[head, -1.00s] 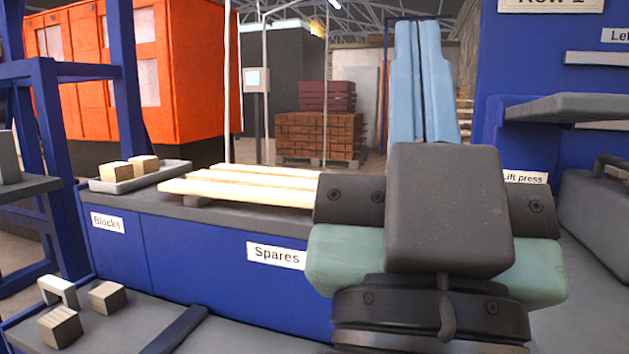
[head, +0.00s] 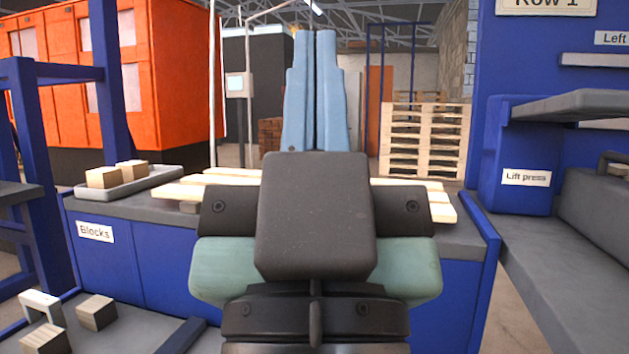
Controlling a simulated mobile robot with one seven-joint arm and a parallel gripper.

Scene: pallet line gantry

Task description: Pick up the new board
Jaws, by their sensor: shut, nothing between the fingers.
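Several pale wooden boards (head: 190,191) lie side by side on the grey top of the blue bench (head: 130,208). Their left and right ends show, but my arm hides their middle, and I cannot tell which one is the new board. My gripper (head: 315,40), with two long light-blue fingers, points upward in front of the bench. The fingers are together and hold nothing. They are apart from the boards, appearing above them in the picture.
A grey tray with wooden blocks (head: 103,177) sits at the bench's left end. The lift press (head: 525,178) and a grey counter (head: 560,270) stand at right. A blue frame (head: 105,70) rises at left. Pallets (head: 425,140) stand behind.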

